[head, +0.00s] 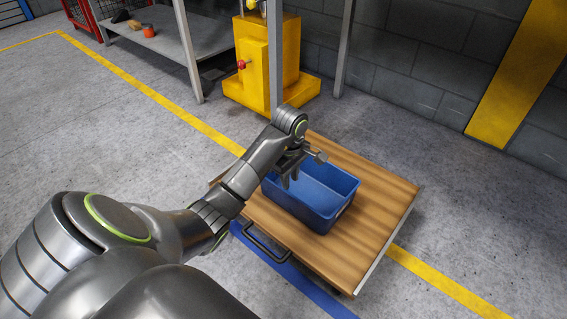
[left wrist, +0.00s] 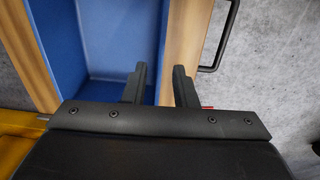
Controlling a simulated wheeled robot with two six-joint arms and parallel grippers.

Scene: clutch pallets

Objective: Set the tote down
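The blue tote (head: 325,217) sits upright on the wooden top of a low cart (head: 375,200), and its inside looks empty. My left gripper (head: 290,178) is over the tote's near left side. In the left wrist view the two fingers of my left gripper (left wrist: 161,76) are apart, one over the tote's inside and the other over the wood side, with the tote's rim (left wrist: 164,45) between them. A gap shows beside the rim, so the fingers do not look closed on it. My right gripper is not in view.
The cart has a black handle (head: 262,245) on its near side. A yellow machine base (head: 270,65) and a grey post stand behind it. A grey shelf table (head: 165,35) stands at the back left. Open concrete floor lies to the left.

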